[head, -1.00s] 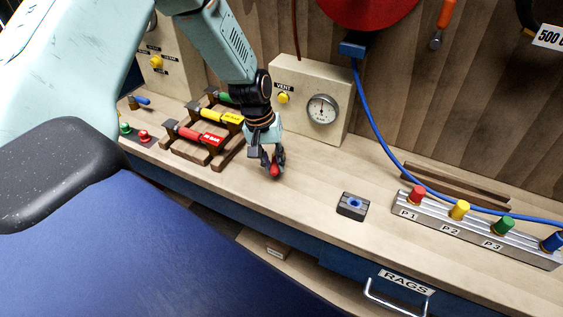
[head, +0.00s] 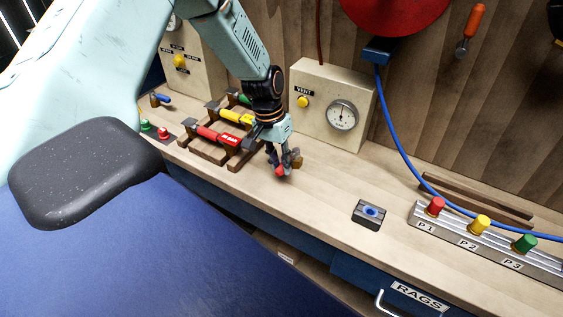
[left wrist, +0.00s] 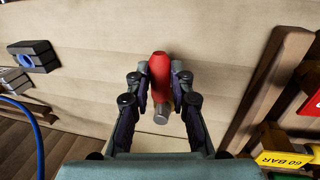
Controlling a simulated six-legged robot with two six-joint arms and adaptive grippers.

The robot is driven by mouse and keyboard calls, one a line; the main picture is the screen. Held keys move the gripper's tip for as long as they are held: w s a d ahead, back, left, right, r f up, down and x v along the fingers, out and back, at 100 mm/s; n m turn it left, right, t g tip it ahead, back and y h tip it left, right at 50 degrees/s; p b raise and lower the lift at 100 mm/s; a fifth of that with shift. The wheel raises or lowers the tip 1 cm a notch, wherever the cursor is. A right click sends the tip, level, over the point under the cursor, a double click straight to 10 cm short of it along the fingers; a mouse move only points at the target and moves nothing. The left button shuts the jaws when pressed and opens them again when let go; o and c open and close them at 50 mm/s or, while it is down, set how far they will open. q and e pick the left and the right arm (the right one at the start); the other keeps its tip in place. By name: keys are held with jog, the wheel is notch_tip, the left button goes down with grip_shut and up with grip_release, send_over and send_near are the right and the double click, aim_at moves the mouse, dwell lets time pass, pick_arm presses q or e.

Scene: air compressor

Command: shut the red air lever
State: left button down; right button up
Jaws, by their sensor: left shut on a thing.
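The fingers hide some of the lever. I cannot tell its angle exactly. My right gripper is not in view.
Cartridges in a wooden rack (head: 207,149) lie left of the gripper. A vent box (head: 325,120) with a gauge stands behind. A dark block (head: 369,214) and a rail (head: 500,245) with coloured knobs are to the right.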

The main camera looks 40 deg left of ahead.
pick_arm(q)
jog(key=shift+w+a+r, duration=0.1)
jog(key=shift+w+r, duration=0.05)
jog(key=shift+w, duration=0.05)
jog(key=c, duration=1.5)
grip_release()
jog(key=o, duration=0.3)
jog(key=shift+s, duration=0.25)
jog(key=shift+o, duration=0.2)
jog(key=shift+w, duration=0.1)
jog(key=shift+r, duration=0.2)
notch_tip(320, 180, up, 11)
jog(key=a, duration=0.2)
jog(key=shift+s+a+r, duration=0.15)
jog(key=shift+s, duration=0.05)
